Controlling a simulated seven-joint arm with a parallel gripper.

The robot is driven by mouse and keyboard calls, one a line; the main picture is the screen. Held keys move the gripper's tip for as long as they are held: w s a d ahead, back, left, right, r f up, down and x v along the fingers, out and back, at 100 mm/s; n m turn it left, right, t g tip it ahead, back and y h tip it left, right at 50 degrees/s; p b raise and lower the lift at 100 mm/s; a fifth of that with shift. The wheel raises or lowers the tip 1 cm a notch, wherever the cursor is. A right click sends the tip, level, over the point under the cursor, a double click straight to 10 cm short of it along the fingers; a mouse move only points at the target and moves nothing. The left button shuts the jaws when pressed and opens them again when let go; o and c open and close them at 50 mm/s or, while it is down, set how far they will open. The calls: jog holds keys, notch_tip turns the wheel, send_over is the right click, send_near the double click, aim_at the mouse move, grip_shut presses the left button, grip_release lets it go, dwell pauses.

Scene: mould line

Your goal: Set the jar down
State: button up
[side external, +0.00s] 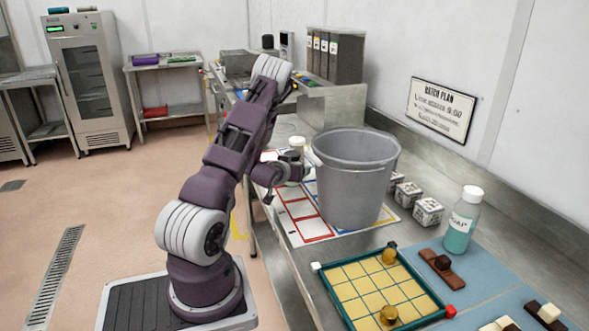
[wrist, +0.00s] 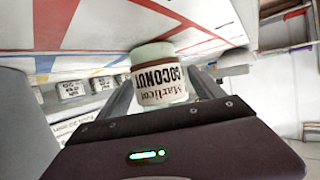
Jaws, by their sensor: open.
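The jar (wrist: 160,82) has a white label reading "COCONUT", upside down in the wrist view, with a brown band and a pale end. That pale end meets the white marked mat (wrist: 110,22); I cannot tell for sure whether it touches. My gripper (wrist: 162,92) is open, with one finger on each side of the jar.
The tall grey bucket (side external: 352,180) stands close right of my gripper. Patterned cubes (side external: 428,211) and a teal bottle (side external: 462,220) stand beyond it. A yellow gridded board (side external: 382,290) lies at the front. The bench edge is close to my arm.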

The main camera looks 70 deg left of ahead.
jog(key=v, duration=0.5)
jog(key=shift+r, duration=0.1)
